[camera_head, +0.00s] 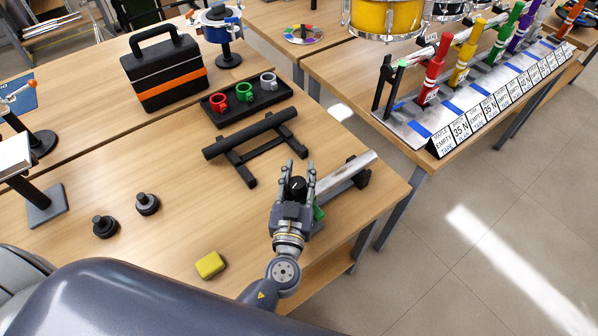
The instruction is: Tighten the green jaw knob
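My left gripper (297,170) is over the near right part of the table, its two fingers apart. A round black knob (296,186) with a small pale mark sits between the fingers. I cannot tell whether they touch it. A silver bar (349,171) with a black end block (362,179) runs from beside the gripper towards the upper right. A green part (319,212), perhaps the green jaw, shows just right of the gripper; most of it is hidden behind the gripper. My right gripper is not in view.
A black stand with a round bar (250,135) lies beyond the gripper. Behind it is a black tray (277,97) with red, green and grey rings. A yellow block (210,265) and two black knobs (147,204) (105,227) lie left. The table's right edge is close.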

